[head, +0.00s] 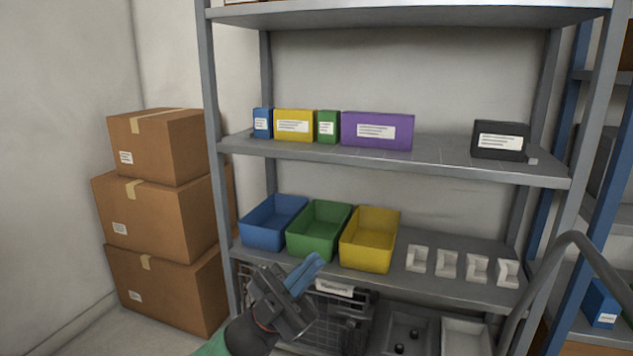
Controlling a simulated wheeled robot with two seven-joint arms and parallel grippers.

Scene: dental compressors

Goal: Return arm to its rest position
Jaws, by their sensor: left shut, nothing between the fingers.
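My left gripper (312,268) is in the lower middle of the head view, its arm coming in from the bottom left. Its blue fingers are together and hold nothing. It is in front of the shelf that bears the bins, just below the green bin (316,232) in the picture. I cannot tell whether it touches the shelf edge. My right gripper is not in view.
A grey shelf rack (440,155) fills the middle. A blue bin (270,222) and a yellow bin (368,240) flank the green one, with several white holders to the right. A dark caged unit (345,318) stands below. Cardboard boxes (165,215) are stacked left.

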